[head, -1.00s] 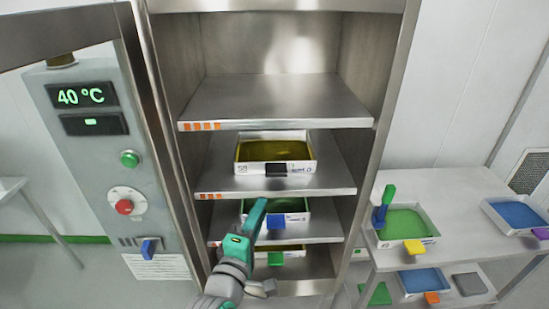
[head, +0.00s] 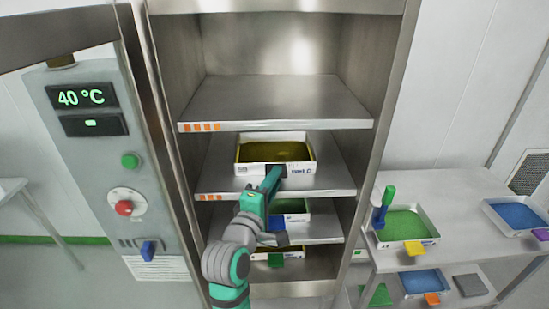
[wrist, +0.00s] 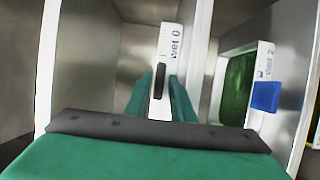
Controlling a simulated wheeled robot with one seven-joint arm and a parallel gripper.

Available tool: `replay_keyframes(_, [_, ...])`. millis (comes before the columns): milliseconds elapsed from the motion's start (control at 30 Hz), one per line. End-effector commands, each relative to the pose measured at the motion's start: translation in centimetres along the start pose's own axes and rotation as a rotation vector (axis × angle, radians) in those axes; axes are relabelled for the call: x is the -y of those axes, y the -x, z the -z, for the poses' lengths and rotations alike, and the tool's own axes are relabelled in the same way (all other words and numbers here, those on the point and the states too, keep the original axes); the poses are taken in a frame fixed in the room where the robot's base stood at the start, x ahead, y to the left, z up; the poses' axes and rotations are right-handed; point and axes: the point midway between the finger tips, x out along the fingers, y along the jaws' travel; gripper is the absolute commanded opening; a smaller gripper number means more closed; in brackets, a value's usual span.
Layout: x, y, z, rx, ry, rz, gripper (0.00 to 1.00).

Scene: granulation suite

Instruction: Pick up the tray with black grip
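The tray with black grip (head: 300,169) is white with yellow-brown contents and sits on a middle shelf of the open cabinet. In the wrist view its white front wall (wrist: 171,45) reads "wet 0", and its black grip (wrist: 160,80) stands out from that wall. My gripper (head: 274,174) is at the front of this tray and mostly covers the grip in the head view. In the wrist view the teal fingers of my gripper (wrist: 161,88) are apart, one on either side of the black grip, with gaps showing. The tray rests on its shelf.
Below are a green-filled tray with a blue grip (head: 292,207) and a tray with a green grip (head: 292,252). The shelf above (head: 275,100) is empty. A side table at right holds a green-filled tray (head: 432,232) and a blue-filled tray (head: 490,212). The cabinet door stands open at left.

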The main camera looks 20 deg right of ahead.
Motion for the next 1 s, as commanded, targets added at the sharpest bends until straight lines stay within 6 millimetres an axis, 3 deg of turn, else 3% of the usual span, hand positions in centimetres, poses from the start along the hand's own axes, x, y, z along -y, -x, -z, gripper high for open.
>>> replay_keyframes(200, [-0.1, -2.5, 0.1, 0.000, 0.000, 0.000, 0.22])
replay_keyframes(467, [-0.1, -2.7, 0.1, 0.000, -0.001, 0.000, 0.22])
replay_keyframes(600, [-0.1, -2.7, 0.1, 0.000, 0.000, 0.000, 0.00])
replay_keyframes(1000, [-0.9, -2.7, 0.1, -0.001, -0.003, -0.004, 0.00])
